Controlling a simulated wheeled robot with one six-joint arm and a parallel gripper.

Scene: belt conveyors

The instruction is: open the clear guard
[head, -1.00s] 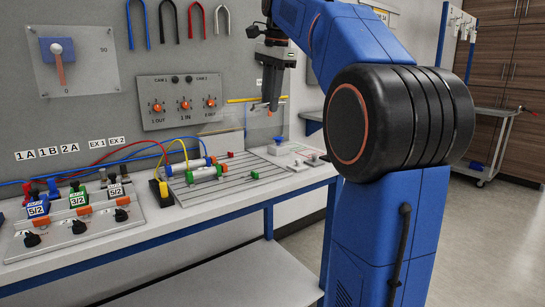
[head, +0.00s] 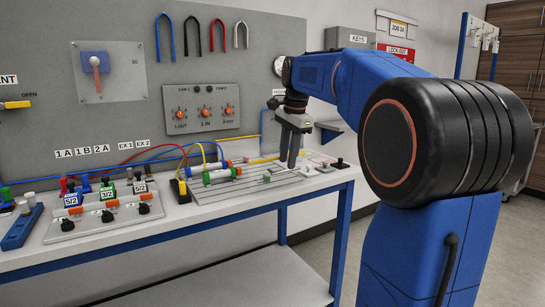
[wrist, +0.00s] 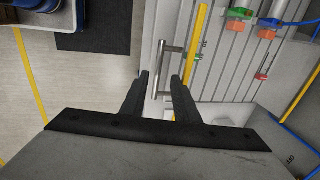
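The clear guard shows mainly by its yellow edge strip (head: 262,159), low over the right part of the bench; the transparent pane itself is hard to make out. In the wrist view the yellow strip (wrist: 197,48) runs beside a silver bar handle (wrist: 158,65). My gripper (head: 292,160) points down at the strip's right end. In the wrist view my gripper (wrist: 160,76) is open, with a fingertip on each side of the handle and gaps visible. I cannot tell whether the handle is between the fingers in depth or just beyond them.
The slotted plate (head: 235,190) carries cylinders and hoses left of my gripper. Valve blocks (head: 105,205) stand further left. The grey back panel (head: 200,60) rises behind the bench. A black knob (head: 340,163) stands near the bench's right end.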

